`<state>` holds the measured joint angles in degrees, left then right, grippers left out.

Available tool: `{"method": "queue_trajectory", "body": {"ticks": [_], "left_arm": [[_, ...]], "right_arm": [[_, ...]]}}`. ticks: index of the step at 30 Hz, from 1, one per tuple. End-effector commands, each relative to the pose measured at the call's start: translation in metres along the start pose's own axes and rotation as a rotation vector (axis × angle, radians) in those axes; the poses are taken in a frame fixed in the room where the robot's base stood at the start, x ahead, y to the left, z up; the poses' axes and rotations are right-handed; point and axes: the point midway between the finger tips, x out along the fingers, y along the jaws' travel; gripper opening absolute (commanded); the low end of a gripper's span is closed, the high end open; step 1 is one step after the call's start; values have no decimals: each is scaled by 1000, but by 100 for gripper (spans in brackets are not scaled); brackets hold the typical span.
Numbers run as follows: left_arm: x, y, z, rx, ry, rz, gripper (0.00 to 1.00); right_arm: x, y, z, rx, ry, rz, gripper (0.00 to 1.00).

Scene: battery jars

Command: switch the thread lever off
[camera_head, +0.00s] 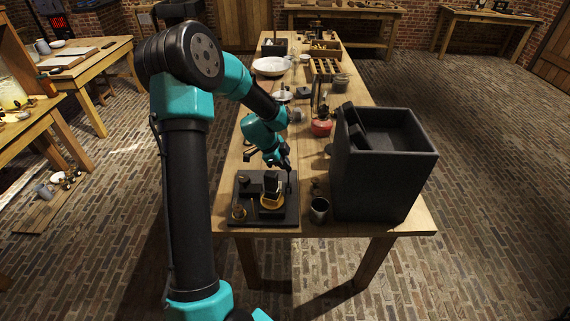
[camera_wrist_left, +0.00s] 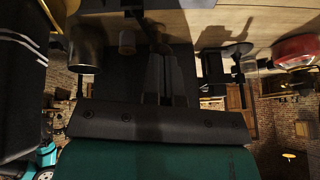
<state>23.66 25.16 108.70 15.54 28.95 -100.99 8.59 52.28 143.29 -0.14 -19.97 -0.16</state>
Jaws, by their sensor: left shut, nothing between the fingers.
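A dark square board (camera_head: 250,214) lies at the near end of the wooden table. On it stand a black block-shaped part with a yellow ring (camera_head: 271,201) and a small brass piece (camera_head: 239,212). I cannot single out the thread lever for certain among these small dark parts. My left gripper (camera_head: 288,176) points down over the right side of the board, shut and empty. Its narrow dark fingers also show in the left wrist view (camera_wrist_left: 166,80). I cannot tell whether the fingertips touch anything. My right gripper is not in view.
A tall black open box (camera_head: 385,175) stands close on the right. A dark metal cup (camera_head: 319,209) sits between it and the board.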

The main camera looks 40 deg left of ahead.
Motion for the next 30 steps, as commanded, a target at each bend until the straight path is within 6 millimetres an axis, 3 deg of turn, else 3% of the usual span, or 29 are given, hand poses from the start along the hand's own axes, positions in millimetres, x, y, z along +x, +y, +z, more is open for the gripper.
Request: {"method": "queue_trajectory", "body": {"ticks": [15,30], "left_arm": [[-2,15,-4,1,0,0,0],[-8,15,-5,2,1,-1,0]], "right_arm": [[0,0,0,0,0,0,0],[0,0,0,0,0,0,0]]}}
